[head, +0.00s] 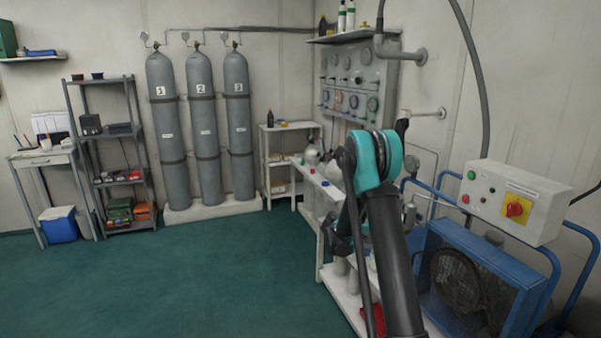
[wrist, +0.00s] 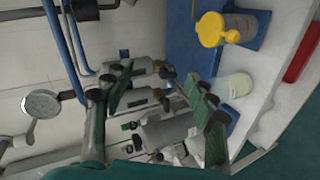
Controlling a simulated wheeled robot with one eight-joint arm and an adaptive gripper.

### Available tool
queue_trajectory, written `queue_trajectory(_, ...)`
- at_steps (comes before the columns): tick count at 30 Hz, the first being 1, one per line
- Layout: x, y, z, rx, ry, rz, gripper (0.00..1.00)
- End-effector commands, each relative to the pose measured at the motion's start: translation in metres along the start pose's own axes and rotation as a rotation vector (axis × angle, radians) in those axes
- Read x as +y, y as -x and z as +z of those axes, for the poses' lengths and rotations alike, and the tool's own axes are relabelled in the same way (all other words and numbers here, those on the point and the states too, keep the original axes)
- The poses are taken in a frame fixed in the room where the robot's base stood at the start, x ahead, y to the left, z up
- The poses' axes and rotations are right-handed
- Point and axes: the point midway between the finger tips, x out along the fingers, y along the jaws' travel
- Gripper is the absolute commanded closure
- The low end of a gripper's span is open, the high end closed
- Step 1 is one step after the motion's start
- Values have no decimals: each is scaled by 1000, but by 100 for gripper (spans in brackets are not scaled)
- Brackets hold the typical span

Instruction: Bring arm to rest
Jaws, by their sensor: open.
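My arm rises in the right half of the head view, with a teal and black joint in front of the white bench (head: 335,290). It hides part of the bench and the wall behind. My gripper (wrist: 160,92) shows in the wrist view with its two green-padded fingers spread apart. Nothing is held between them. Grey cylinders (wrist: 168,132) with dark fittings show beyond the fingers; I cannot tell how far away. The wrist view is tilted.
A gauge panel (head: 350,82) hangs behind my arm. A blue-framed machine (head: 480,275) and a control box (head: 515,203) stand close on the right. Green floor (head: 190,285) is clear at left.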

Motion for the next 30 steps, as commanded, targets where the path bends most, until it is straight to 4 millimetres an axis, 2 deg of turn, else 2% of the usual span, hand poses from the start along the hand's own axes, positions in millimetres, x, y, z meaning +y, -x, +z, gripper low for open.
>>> queue_trajectory(1, 9, 8, 11, -4, -8, -39, 43)
queue_trajectory(6, 26, 34, 47, -16, -40, -182, 43)
queue_trajectory(15, 39, 91, 123, -28, -104, -432, 43)
queue_trajectory(23, 33, 148, 195, -30, -170, -645, 43)
queue_trajectory(30, 15, 202, 263, -27, -241, -838, 43)
